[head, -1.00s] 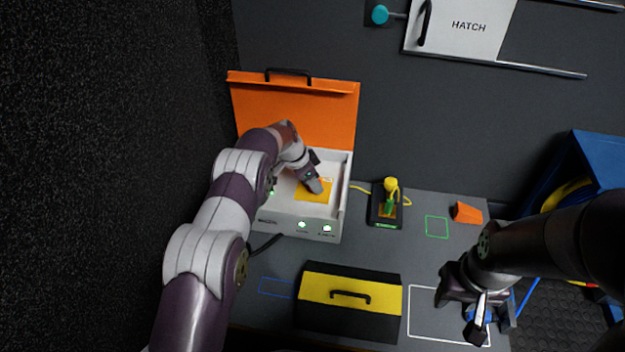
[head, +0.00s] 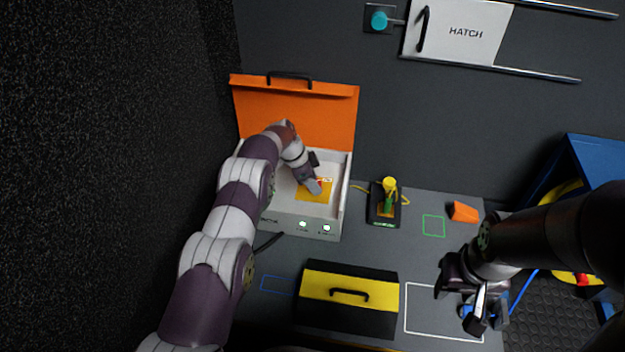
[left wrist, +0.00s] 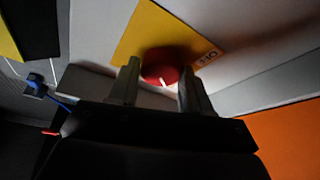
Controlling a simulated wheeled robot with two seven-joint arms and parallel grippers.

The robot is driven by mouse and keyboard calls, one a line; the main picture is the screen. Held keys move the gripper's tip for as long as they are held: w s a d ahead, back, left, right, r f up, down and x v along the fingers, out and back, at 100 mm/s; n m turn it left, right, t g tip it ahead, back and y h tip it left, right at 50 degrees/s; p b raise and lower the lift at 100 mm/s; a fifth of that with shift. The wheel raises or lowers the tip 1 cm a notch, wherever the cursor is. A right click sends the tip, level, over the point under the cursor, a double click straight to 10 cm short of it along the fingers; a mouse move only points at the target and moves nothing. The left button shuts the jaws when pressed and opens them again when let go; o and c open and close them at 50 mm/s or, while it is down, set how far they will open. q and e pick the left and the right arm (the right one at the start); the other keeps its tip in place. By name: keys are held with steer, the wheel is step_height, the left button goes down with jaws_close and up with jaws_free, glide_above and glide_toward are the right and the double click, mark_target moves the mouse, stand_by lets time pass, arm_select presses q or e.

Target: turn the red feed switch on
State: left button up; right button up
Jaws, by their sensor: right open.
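In the head view the yellow plate (head: 310,196) lies inside the open box. My left gripper (head: 314,188) reaches down over it and hides most of the knob. My right gripper (head: 482,318) is open over the right front of the bench.
The white box (head: 285,219) has a raised orange lid (head: 300,115) and lit indicators on its front. A black and yellow toolbox (head: 348,290) stands in front.

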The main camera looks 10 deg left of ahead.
arm_select(q)
steer(key=shift+o, duration=1.4)
steer(key=p+v, duration=0.7)
steer(key=v, duration=0.5)
steer(key=shift+a+r, duration=0.15)
steer(key=shift+r, duration=0.15)
